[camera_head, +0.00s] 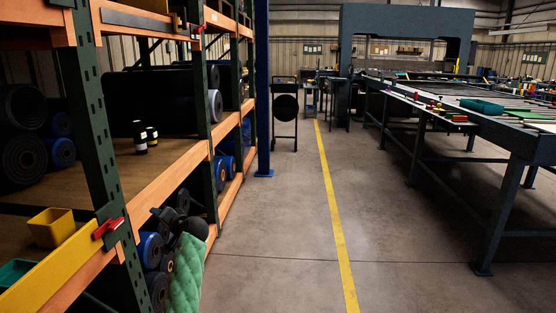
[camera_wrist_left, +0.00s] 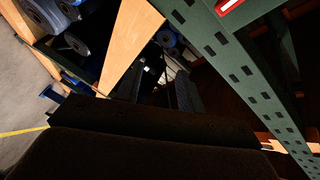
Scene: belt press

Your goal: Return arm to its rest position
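My left gripper (camera_head: 172,222) shows as a small dark shape at the front of the shelf rack, low beside the orange lower beam. It is partly lost against dark rolls, and I cannot make out its fingers. No held object can be made out. My right gripper is in neither view.
The rack's green upright (camera_head: 97,125) and orange beam (camera_head: 165,187) stand close to my left gripper. A yellow bin (camera_head: 52,227), small bottles (camera_head: 140,137) and a green bumpy roll (camera_head: 186,275) are near. A long table (camera_head: 520,140) stands right. The aisle floor (camera_head: 280,240) is clear.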

